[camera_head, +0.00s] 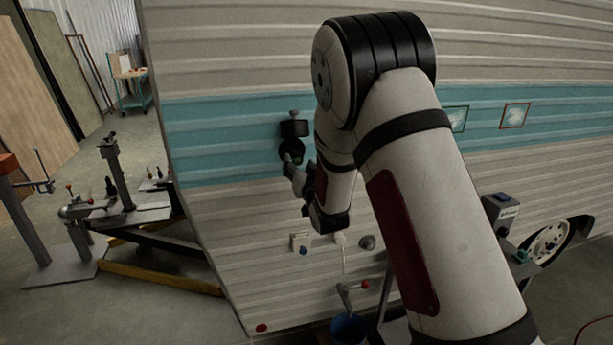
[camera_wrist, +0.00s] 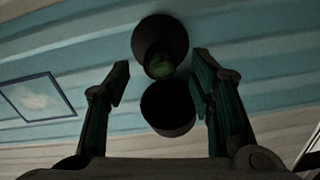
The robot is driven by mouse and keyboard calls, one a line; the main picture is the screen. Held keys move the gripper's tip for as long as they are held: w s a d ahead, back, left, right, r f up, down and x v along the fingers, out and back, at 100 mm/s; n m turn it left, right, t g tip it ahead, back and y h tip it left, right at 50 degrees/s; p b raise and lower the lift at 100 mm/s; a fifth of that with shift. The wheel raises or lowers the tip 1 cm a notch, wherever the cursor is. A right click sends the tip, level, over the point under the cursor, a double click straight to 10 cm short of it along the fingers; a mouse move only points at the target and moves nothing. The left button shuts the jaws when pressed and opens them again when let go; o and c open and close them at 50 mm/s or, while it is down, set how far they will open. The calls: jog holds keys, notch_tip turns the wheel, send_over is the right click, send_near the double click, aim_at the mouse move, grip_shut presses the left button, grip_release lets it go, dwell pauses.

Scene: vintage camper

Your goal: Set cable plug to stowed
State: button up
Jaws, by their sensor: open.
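A dark round fitting (camera_head: 295,128) is mounted on the blue band of the camper wall, with a dark round part (camera_head: 292,150) just below it. In the wrist view two dark round pieces show close together, one cup-like (camera_wrist: 160,30) with a greenish inside, the other a dark disc (camera_wrist: 168,108). I cannot tell which of them is the cable plug. My gripper (camera_wrist: 162,63) is open, its fingers on either side of these pieces, not visibly closed on anything. In the head view my gripper (camera_head: 290,166) is close to the lower part, and my arm hides some wall.
A small wall outlet box (camera_head: 301,242) and a round knob (camera_head: 367,242) sit lower on the camper wall. A crank jack (camera_head: 346,297) stands below. A trailer hitch frame (camera_head: 150,215) is at left. A grey post box (camera_head: 500,208) stands right.

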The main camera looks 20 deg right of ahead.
jog(key=s, duration=0.8)
jog(key=shift+c, duration=0.6)
